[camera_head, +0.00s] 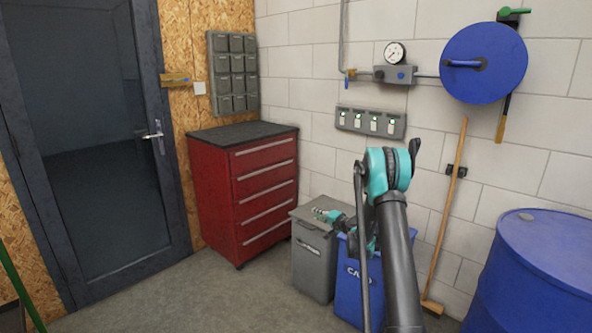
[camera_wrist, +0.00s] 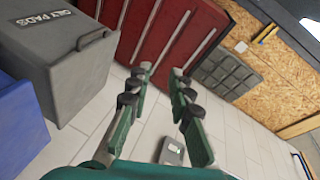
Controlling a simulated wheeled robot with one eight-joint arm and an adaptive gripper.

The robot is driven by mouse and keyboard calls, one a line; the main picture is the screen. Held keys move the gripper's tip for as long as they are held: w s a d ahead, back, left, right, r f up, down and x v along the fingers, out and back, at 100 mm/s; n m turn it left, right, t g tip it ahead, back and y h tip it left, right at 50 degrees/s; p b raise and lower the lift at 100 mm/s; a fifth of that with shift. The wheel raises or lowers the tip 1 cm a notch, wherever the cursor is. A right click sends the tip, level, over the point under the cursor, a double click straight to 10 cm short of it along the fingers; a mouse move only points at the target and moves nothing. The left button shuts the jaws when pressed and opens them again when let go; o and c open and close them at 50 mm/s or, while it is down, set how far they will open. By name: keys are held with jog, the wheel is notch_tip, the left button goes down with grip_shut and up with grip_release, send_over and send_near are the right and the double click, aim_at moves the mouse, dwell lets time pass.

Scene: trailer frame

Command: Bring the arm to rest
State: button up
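My arm is raised in front of the block wall, with its teal joint (camera_head: 390,170) at the top of a dark link. My gripper (camera_head: 320,213) points left, and in the head view it appears in front of or over the grey bin (camera_head: 313,265). In the wrist view, the two green fingers of my gripper (camera_wrist: 161,70) stand apart with nothing between them. The gripper looks empty and touches nothing that I can see.
A blue bin (camera_head: 347,300) stands beside the grey one, partly hidden by my arm. A red drawer cabinet (camera_head: 265,190) is behind left. A blue drum (camera_head: 535,270) and a broom (camera_head: 447,215) are at right. Open floor (camera_head: 200,300) lies in front of the cabinet.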

jog(key=s+r+n+g+h, duration=0.1)
jog(key=s+r+n+g, duration=0.25)
jog(key=s, duration=0.95)
jog(key=s+r+n+g+h, duration=0.2)
jog(key=s+r, duration=0.3)
jog(key=s, duration=0.8)
jog(key=s+d+f+g+h, duration=0.1)
jog(key=s+d, duration=0.1)
jog(key=s, duration=0.8)
jog(key=s+d+f+n+g+h, duration=0.1)
jog(key=s+d+f+h, duration=0.1)
jog(key=s, duration=0.8)
jog(key=s+d+f+n+g+h, duration=0.1)
jog(key=s+d, duration=0.3)
jog(key=s, duration=0.6)
jog(key=shift+d+f+h, duration=0.15)
jog(key=shift+f+h, duration=0.45)
jog(key=shift+h, duration=0.1)
jog(key=shift+s, duration=0.1)
